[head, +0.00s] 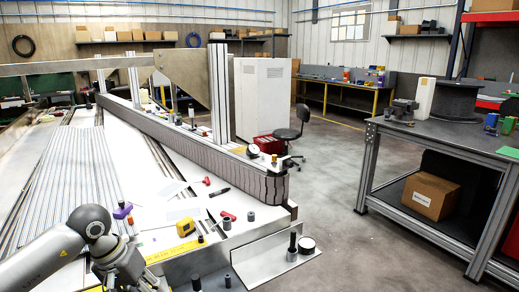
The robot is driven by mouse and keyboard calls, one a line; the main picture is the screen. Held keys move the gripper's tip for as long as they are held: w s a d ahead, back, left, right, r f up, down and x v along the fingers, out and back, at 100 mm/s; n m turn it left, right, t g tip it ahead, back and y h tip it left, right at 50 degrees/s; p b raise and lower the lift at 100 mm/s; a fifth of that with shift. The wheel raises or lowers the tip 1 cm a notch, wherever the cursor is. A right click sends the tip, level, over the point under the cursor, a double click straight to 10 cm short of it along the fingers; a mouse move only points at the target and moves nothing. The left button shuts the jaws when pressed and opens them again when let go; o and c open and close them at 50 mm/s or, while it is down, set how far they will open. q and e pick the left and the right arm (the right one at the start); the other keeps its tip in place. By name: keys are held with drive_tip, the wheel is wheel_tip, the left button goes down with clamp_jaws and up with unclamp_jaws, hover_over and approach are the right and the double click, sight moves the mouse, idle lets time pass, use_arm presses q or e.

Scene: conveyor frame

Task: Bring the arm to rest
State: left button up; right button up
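My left arm (48,255) comes in from the lower left, a light grey link with a dark grey joint at its bend. Its far end, with my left gripper (132,272), points down and right at the bottom edge over the conveyor frame (105,165). The fingers are small, dark and partly cut off, so I cannot tell whether they are open or shut. No object shows clearly held there. My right arm and gripper are not in view.
Close to the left gripper are a yellow tape measure (185,227), a purple-handled tool (122,210) and a yellow ruler (177,249). A dark cylinder (196,283) stands at the bottom. A workbench (440,135) with a cardboard box (430,195) is at right. The floor between is clear.

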use_arm(q)
drive_tip(key=w+d+f+n+t+h, duration=0.25)
drive_tip(key=d+f+n+h, duration=0.35)
drive_tip(key=n, duration=0.5)
drive_tip(key=w+d+f+n+t+h, duration=0.2)
drive_tip(key=w+d+f+n+h, duration=0.25)
drive_tip(key=d+n, duration=0.5)
drive_tip(key=s+a+f+n+t+y, duration=0.1)
drive_tip(key=a+f+n+t+y, duration=0.3)
drive_tip(key=f+n, duration=0.75)
drive_tip(key=s+a+f+n+t+y, duration=0.25)
drive_tip(key=a+f+n, duration=0.5)
drive_tip(key=n, duration=0.65)
drive_tip(key=s+a+f+n+g+y, duration=0.25)
drive_tip(key=s+f+n, duration=0.45)
drive_tip(key=s+f, duration=0.35)
drive_tip(key=s+a+f+n+g+y, duration=0.1)
drive_tip(key=s+f+n+g+y, duration=0.15)
drive_tip(key=s+f+n, duration=0.7)
drive_tip(key=s+f+n+g+y, duration=0.1)
drive_tip(key=s+f+n+g, duration=0.2)
drive_tip(key=s, duration=1)
drive_tip(key=s+d+f+n+g, duration=0.1)
drive_tip(key=s+f+n+g, duration=0.2)
drive_tip(key=s+f, duration=0.4)
drive_tip(key=s+n, duration=0.1)
drive_tip(key=s, duration=0.6)
drive_tip(key=shift+s+d+f+y, duration=0.15)
drive_tip(key=shift+d+f+y, duration=0.1)
drive_tip(key=shift+y, duration=0.15)
